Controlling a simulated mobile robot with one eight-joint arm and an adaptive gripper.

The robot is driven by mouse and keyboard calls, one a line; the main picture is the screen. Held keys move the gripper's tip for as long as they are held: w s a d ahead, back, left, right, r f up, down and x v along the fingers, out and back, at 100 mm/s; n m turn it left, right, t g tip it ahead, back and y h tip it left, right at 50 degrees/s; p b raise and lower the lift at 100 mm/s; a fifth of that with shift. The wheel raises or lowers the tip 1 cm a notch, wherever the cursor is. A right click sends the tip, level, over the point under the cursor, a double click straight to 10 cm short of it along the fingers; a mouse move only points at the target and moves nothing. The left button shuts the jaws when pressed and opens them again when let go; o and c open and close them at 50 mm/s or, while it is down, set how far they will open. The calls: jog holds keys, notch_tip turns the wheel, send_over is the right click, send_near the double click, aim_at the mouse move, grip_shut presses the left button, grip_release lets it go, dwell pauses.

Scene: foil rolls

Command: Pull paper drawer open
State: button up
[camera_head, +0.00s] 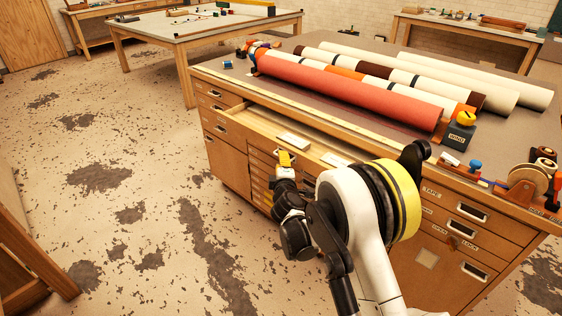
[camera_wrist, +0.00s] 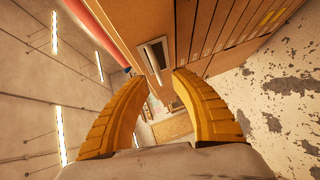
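A wide wooden drawer (camera_head: 262,121) stands partly out of the long cabinet, with pale flat pieces (camera_head: 294,141) inside. I cannot read a label on it to tell whether it is the paper drawer. My gripper (camera_head: 285,158) is at its front, with a yellow finger showing. In the wrist view, my two yellow fingers (camera_wrist: 159,78) are spread apart with nothing between them. A silver bar handle (camera_wrist: 153,56) on a wooden front lies just beyond the fingertips, lined up with the gap; I see no grip on it.
Long red and white rolls (camera_head: 350,92) lie on the cabinet top (camera_head: 225,80). A tape dispenser (camera_head: 527,183) and a dark box (camera_head: 459,136) stand at its right end. More handled drawers (camera_head: 470,212) line the front. The worn floor (camera_head: 150,190) at left is clear.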

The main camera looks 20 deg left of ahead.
jog(key=shift+b+x, duration=0.35)
jog(key=shift+x, duration=1.25)
grip_shut()
jog(key=shift+s, duration=0.1)
